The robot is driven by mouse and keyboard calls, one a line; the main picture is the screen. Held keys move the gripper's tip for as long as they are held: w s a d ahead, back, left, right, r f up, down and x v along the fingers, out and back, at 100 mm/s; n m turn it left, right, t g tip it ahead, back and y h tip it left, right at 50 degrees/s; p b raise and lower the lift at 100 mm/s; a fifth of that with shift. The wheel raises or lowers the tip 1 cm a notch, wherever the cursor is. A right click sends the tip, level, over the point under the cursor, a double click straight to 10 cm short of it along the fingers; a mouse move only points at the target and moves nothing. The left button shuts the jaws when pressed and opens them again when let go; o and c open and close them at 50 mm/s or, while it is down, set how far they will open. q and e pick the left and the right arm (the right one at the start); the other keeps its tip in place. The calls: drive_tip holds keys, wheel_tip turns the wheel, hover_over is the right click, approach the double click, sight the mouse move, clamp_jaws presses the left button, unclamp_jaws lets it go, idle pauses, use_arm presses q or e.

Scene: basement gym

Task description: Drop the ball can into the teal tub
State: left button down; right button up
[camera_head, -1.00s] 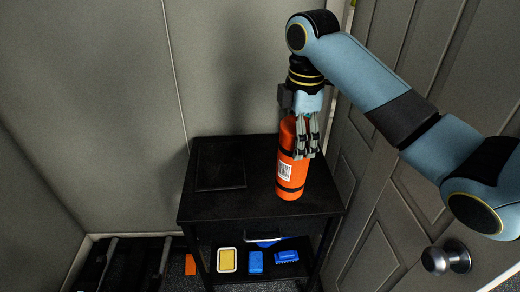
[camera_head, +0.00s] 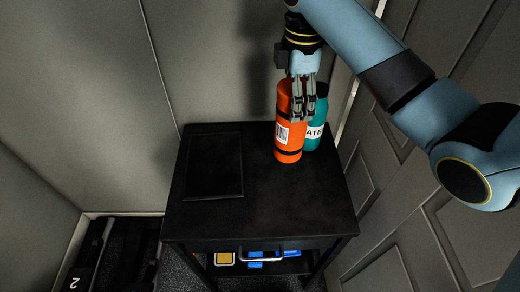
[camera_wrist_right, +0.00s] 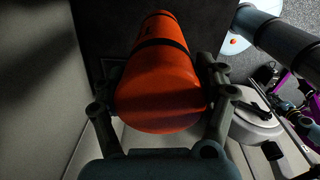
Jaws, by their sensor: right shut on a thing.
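The orange can (camera_head: 288,135) has black bands and a white barcode label. It is upright at the back right of the black table. My right gripper (camera_head: 303,110) comes down from above and is shut around its upper part. In the wrist view the orange can (camera_wrist_right: 158,85) fills the space between the two fingers (camera_wrist_right: 163,110). I cannot tell whether its base touches the table top or hangs just above it. No teal tub shows in any view. My left gripper is not in view.
The black table (camera_head: 270,205) has a dark flat panel (camera_head: 214,166) at its left; its front is clear. A teal bottle (camera_head: 318,112) stands just behind the can. Yellow (camera_head: 224,259) and blue (camera_head: 256,254) items lie on the lower shelf. A grey door (camera_head: 440,240) is at right.

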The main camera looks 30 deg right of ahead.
drive_tip(key=a+f+p, duration=0.2)
drive_tip(key=a+f, duration=0.7)
drive_tip(key=shift+f, duration=0.15)
drive_tip(key=shift+s, duration=0.1)
drive_tip(key=o, duration=1.2)
drive_tip(key=shift+f, duration=0.1)
drive_tip(key=o, duration=0.6)
drive_tip(key=shift+c, duration=0.2)
